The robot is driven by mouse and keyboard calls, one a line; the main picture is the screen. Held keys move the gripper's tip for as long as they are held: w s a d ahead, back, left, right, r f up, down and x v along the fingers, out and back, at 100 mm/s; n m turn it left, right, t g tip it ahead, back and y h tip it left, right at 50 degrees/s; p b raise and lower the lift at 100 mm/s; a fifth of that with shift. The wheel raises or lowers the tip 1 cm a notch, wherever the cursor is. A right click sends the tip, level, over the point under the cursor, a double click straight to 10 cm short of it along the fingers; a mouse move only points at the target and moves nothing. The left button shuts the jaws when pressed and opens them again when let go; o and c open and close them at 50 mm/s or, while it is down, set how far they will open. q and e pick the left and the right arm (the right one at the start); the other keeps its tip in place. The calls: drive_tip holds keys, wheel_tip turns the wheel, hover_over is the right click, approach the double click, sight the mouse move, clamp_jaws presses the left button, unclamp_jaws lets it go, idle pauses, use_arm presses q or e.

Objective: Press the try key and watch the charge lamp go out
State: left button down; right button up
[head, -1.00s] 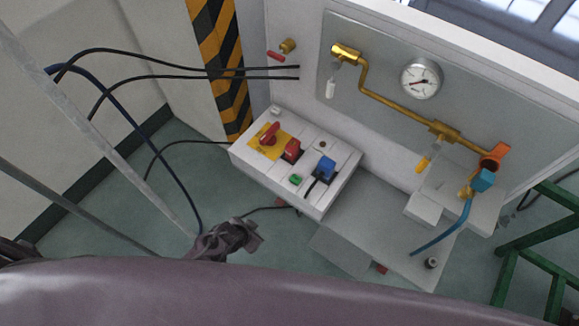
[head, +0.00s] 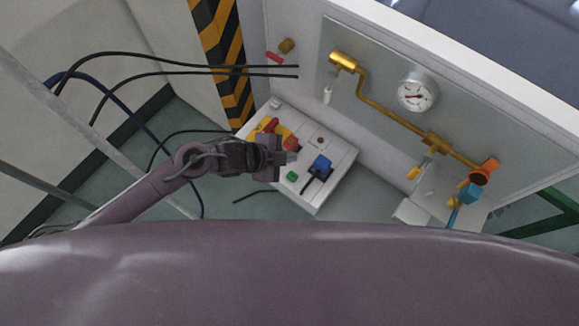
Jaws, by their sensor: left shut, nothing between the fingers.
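The white control box (head: 327,190) stands below the gas panel, tilted in the picture. On its top are a yellow plate with a red rotary switch (head: 270,124), a red switch (head: 292,143), a green button (head: 292,176), a blue plug (head: 321,166) and a small dark reddish round spot (head: 320,140). I cannot tell which of these is the try key or the charge lamp, and no lamp is clearly lit. My left gripper (head: 287,158) is shut and empty, over the box between the red switch and the green button. It hides part of the top. I cannot tell whether it touches. My right gripper is out of view.
Behind the box, the panel carries a brass pipe (head: 390,106), a gauge (head: 417,92) and orange (head: 485,170) and blue (head: 470,193) valve parts. Black cables (head: 200,70) run at the left. A striped post (head: 222,60) stands behind the box.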

use_arm(q)
drive_tip(key=shift+s+r, duration=0.1)
drive_tip(key=shift+s, duration=0.15)
drive_tip(key=b, duration=0.7)
hover_over(289, 177)
wheel_tip(289, 177, down, 8)
drive_tip(key=shift+r, duration=0.25)
drive_tip(key=shift+f+b, duration=0.5)
drive_tip(key=shift+f, duration=0.2)
idle(1.0)
drive_tip(key=shift+f, duration=0.4)
